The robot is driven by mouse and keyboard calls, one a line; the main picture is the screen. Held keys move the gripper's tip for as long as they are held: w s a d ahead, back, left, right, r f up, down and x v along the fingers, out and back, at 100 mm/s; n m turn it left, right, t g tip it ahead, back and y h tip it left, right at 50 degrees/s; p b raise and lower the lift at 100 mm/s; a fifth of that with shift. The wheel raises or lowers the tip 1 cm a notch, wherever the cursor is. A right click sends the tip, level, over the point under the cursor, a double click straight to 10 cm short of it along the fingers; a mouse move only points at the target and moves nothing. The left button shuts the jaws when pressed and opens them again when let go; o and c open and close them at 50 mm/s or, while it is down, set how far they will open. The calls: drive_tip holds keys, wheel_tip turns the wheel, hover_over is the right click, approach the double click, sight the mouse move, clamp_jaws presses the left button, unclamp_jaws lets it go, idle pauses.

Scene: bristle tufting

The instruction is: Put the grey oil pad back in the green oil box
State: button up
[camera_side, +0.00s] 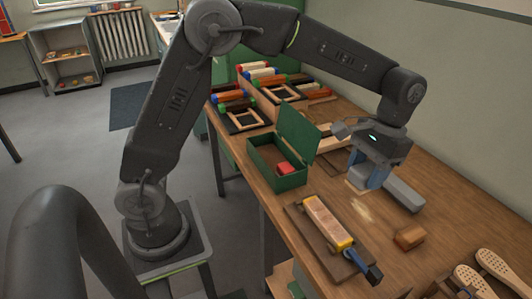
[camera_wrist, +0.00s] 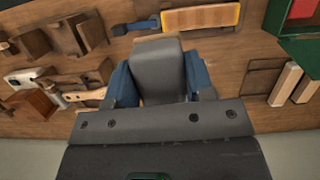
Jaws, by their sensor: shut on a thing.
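The grey oil pad (camera_side: 403,193) is a long, rounded block, held between the blue fingers of my gripper (camera_side: 370,174) near the right side of the bench. In the wrist view the pad (camera_wrist: 158,72) fills the space between the two blue fingers of my gripper (camera_wrist: 160,84). The side view does not make clear whether the pad touches the bench. The green oil box (camera_side: 279,179) stands open to the left of my gripper, its lid raised at the back. A red block (camera_side: 286,169) lies inside it. A corner of the box (camera_wrist: 291,47) shows at the wrist view's upper right.
A yellow-edged brush block (camera_side: 325,222) lies on a dark board in front of the box. A brown wooden block (camera_side: 409,238) and perforated pale brush backs (camera_side: 493,264) lie at the right. Racks with coloured rollers (camera_side: 258,72) stand behind. Bare bench separates the pad and box.

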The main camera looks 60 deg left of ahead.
drive_tip(key=w+a+n+h, duration=0.2)
drive_tip(key=a+n, duration=0.7)
drive_tip(key=a, duration=1.8)
drive_tip(key=s+a+n+t, duration=0.1)
drive_tip(key=s+a+n, duration=0.3)
drive_tip(key=s+a, duration=0.55)
drive_tip(key=s+a+n+t, duration=0.2)
drive_tip(key=s+a+n, duration=0.2)
drive_tip(key=a, duration=1)
hover_over(266, 153)
drive_tip(key=a, duration=0.1)
drive_tip(key=shift+n+h, duration=0.3)
drive_tip(key=shift+h, duration=0.1)
wheel_tip(266, 153, down, 18)
drive_tip(key=shift+a+r, duration=0.1)
drive_tip(key=shift+a+x, duration=0.25)
drive_tip(key=shift+x, duration=0.75)
drive_tip(key=shift+a+x, duration=0.25)
drive_tip(key=shift+x, duration=0.8)
drive_tip(key=shift+f, duration=0.25)
drive_tip(key=o, duration=0.8)
